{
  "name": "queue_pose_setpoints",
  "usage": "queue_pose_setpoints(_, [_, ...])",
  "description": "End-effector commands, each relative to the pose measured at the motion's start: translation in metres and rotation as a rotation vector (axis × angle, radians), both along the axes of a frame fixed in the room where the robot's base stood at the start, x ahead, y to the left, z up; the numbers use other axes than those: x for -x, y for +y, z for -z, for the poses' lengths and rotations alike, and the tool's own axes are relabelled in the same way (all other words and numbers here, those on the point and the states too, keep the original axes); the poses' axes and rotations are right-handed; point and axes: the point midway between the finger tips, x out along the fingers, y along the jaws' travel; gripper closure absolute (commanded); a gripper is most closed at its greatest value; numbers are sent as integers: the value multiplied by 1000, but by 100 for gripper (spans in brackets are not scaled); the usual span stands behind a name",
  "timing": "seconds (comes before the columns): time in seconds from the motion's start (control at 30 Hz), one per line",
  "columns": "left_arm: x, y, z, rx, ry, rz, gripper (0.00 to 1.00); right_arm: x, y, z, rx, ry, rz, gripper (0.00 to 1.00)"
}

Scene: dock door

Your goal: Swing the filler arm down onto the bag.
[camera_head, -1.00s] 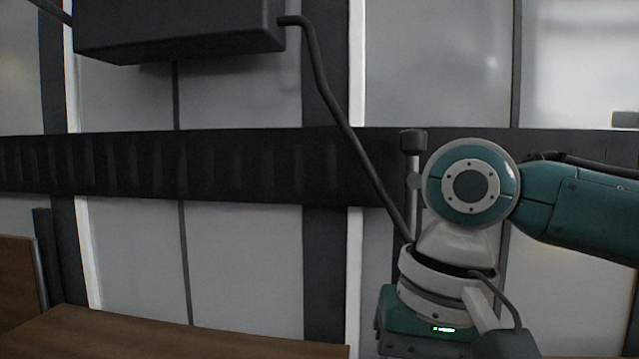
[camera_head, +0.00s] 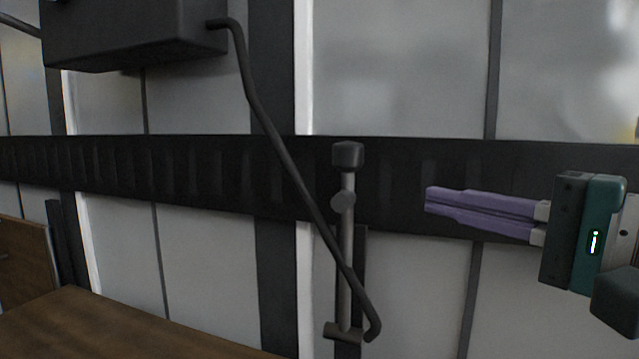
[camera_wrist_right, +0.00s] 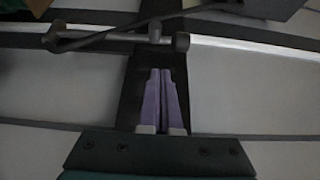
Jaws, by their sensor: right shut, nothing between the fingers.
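The filler arm (camera_head: 348,215) is a thin grey bar standing upright, with a dark knob (camera_head: 347,155) at its top. A round grey boss sits below the knob, and its foot (camera_head: 343,332) is at the bottom. In the right wrist view the filler arm (camera_wrist_right: 110,37) lies across the top, with its knob (camera_wrist_right: 181,42) above the fingertips. My right gripper (camera_head: 428,200) has purple fingers, closed together and empty, pointing left. It is right of the filler arm in the head view, with a gap between. No bag can be made out. My left gripper is out of view.
A dark box (camera_head: 130,30) hangs at upper left. A dark hose (camera_head: 285,165) runs from it and crosses the filler arm's lower part. A dark ribbed band (camera_head: 100,170) spans the pale panelled door. A wooden surface (camera_head: 110,325) is at lower left.

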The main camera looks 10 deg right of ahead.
Motion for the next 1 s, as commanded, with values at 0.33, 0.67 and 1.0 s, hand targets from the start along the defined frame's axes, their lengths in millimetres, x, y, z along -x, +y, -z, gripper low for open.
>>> queue_pose_setpoints(0.33, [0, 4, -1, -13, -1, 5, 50, -5, 2, 0, 0, 0, 0, 100])
queue_pose_setpoints(0.67, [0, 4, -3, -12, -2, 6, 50, -48, 24, -1, -3, -1, -2, 100])
queue_pose_setpoints(1.0, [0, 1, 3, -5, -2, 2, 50, -87, 42, 1, 0, 1, -2, 100])
